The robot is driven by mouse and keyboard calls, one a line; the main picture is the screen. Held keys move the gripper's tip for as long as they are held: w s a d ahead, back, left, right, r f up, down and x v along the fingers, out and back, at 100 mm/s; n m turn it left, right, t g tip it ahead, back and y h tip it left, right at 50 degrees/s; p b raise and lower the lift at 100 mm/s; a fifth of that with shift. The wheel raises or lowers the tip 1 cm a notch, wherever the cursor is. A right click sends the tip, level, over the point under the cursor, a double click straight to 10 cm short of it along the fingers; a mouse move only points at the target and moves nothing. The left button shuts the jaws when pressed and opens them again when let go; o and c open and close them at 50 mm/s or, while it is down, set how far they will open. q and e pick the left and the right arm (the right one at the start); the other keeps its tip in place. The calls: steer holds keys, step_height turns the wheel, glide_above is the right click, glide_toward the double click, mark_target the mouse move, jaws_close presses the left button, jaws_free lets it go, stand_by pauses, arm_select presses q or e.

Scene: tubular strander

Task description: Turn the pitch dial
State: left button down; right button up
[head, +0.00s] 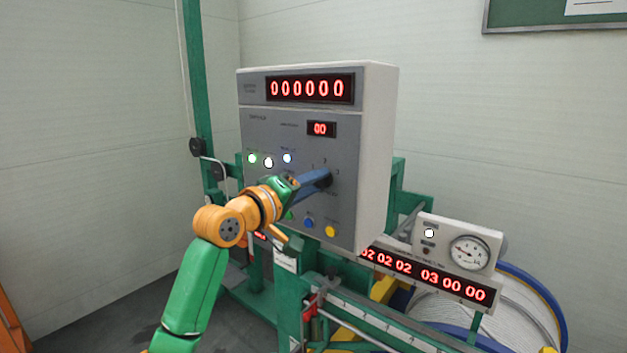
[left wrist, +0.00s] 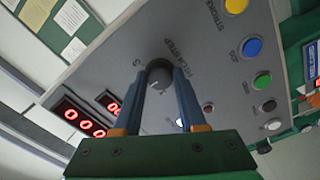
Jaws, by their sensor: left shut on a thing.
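My right gripper is not in view.
The control box (head: 378,150) has a red six-digit display (head: 311,89) reading zeros and a small display (head: 321,129) reading 00. Lamps and coloured buttons, including a yellow one (head: 330,231), lie near the gripper. A gauge box (head: 459,243) and wire reel (head: 520,300) stand lower right.

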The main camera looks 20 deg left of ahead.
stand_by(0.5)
arm_select(q)
steer(key=shift+c, duration=2.3)
jaws_free()
steer(key=b+v, duration=0.3)
steer(key=v, duration=0.4)
steer(key=shift+b, duration=0.3)
